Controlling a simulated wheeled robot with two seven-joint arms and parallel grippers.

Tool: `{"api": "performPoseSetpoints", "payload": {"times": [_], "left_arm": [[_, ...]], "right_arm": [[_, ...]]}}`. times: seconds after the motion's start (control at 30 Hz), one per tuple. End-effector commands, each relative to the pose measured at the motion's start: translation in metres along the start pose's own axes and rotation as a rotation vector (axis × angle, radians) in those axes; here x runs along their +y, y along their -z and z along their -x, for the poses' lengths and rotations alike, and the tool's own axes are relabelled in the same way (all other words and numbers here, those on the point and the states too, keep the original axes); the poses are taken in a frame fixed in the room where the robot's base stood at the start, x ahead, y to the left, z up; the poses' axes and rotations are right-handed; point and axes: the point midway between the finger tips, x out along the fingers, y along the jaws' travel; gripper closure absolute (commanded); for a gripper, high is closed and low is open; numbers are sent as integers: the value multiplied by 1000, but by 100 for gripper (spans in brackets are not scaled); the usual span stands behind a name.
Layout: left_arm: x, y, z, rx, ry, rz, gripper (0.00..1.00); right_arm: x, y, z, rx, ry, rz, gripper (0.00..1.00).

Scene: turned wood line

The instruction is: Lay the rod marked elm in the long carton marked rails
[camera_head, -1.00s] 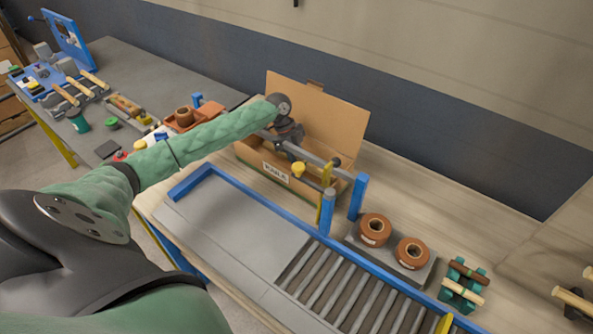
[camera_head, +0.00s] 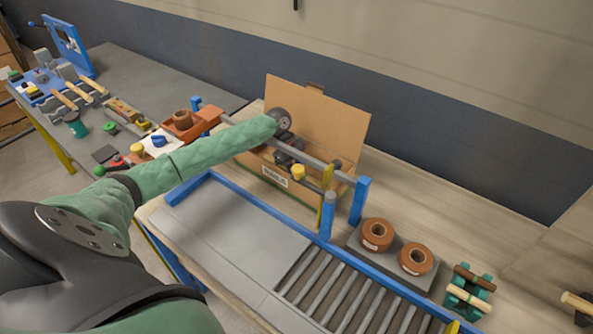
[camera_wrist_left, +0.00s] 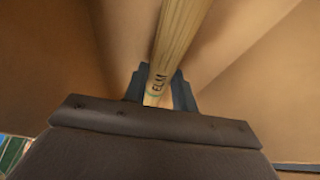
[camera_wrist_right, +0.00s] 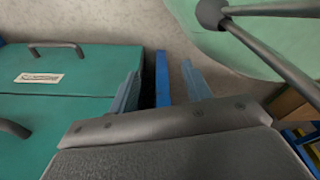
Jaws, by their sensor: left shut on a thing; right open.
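The rod marked elm (camera_wrist_left: 172,50) is pale wood, with its ELM lettering between the fingers of my left gripper (camera_wrist_left: 160,88), which is shut on it. Brown cardboard walls surround the rod in the left wrist view. In the head view my left gripper (camera_head: 288,153) is down inside the open long carton marked rails (camera_head: 318,115), partly behind the guard rail; the rod is hidden there. I cannot tell whether the rod touches the carton floor. My right gripper (camera_wrist_right: 163,88) is open and empty, beside a green case, and out of the head view.
A conveyor with a blue frame and rollers (camera_head: 340,290) lies in front of the carton. Its grey guard rail (camera_head: 320,170) crosses the carton's front. Two brown tape rolls (camera_head: 377,234) and a green rack (camera_head: 468,290) with rods stand to the right. A green case (camera_wrist_right: 70,90) lies below my right gripper.

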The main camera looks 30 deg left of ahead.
Motion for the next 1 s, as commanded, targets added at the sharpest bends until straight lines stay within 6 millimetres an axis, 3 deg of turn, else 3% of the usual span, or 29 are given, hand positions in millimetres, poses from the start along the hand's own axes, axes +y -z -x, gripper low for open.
{"api": "performPoseSetpoints", "payload": {"times": [0.03,0.13,0.43,0.6,1.0], "left_arm": [[0,0,-2,0,0,0,71],[0,0,-1,0,0,0,52],[0,0,0,0,0,0,51],[0,1,13,-1,0,0,51],[0,2,76,-1,0,0,51]], "right_arm": [[0,1,0,1,0,0,51],[0,2,0,2,0,0,51],[1,1,1,2,-1,-1,51],[1,-3,6,1,-1,0,51],[-2,-86,13,-58,4,2,51]]}}
